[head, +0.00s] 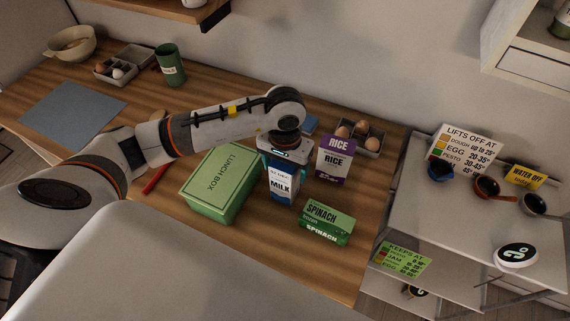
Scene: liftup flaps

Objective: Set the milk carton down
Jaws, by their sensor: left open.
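The milk carton (282,187) is blue and white with a MILK label and stands upright on the wooden counter (330,250). It is between the green lunch box and the purple rice box. My left gripper (281,166) comes down over the carton's top from above, with its fingers around the upper part. Its jaws are open. The carton's base appears to rest on the counter. My right gripper does not show.
A green lunch box (219,180) is left of the carton, a spinach box (328,222) in front right, and a rice box (336,158) behind right. An egg carton (371,143) stands farther back. A shelf unit (420,205) with signs and small pots is at the right.

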